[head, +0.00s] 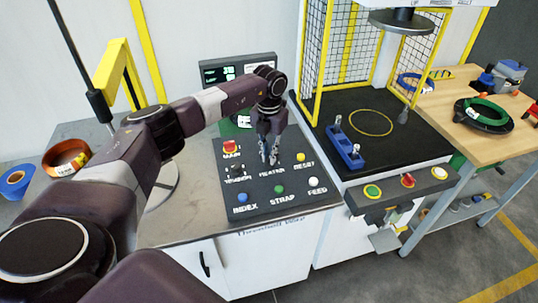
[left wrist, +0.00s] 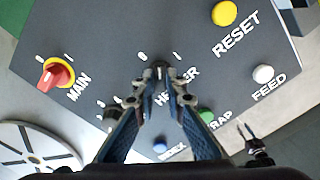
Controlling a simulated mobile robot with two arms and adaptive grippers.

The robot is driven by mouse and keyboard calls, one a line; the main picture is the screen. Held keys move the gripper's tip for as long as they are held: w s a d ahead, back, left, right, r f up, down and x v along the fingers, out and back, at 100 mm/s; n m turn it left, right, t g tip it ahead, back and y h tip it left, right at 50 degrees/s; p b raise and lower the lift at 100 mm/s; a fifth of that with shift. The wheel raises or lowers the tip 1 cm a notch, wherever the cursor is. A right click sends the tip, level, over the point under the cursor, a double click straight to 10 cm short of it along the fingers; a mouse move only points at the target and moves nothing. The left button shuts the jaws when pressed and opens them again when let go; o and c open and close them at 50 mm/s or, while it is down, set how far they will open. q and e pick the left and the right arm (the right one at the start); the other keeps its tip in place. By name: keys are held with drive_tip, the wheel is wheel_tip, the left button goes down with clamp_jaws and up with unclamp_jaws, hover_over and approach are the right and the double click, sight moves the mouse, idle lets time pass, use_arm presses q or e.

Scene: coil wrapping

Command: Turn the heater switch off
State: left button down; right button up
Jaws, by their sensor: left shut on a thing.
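The heater switch (left wrist: 159,72) is a small dark knob on the dark control panel (head: 240,206), between marks 0 and I and above the HEATER label. It is mostly hidden by my fingers, so I cannot tell which mark it points to. My left gripper (head: 269,158) reaches down onto the panel at the heater switch. In the left wrist view its fingertips (left wrist: 160,78) close around the knob from both sides.
Close by are the red-and-yellow MAIN switch (left wrist: 55,74), the TENSION switch (head: 237,170), the yellow RESET button (left wrist: 224,13), the white FEED button (left wrist: 263,74), the green STRAP button (head: 279,189) and the blue INDEX button (head: 242,197). A monitor (head: 238,70) stands behind the panel.

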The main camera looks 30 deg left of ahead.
use_arm(q)
drive_tip(key=n, duration=0.4)
drive_tip(key=shift+w+r+n, duration=0.1)
drive_tip(key=shift+r+n, duration=0.05)
drive_tip(key=shift+n, duration=0.15)
drive_tip(key=shift+n+p, duration=0.55)
drive_tip(key=shift+n, duration=1.35)
drive_tip(key=c, duration=2)
unclamp_jaws()
drive_tip(key=shift+r, duration=0.1)
wheel_tip(320, 180, up, 12)
drive_tip(key=shift+f, duration=0.2)
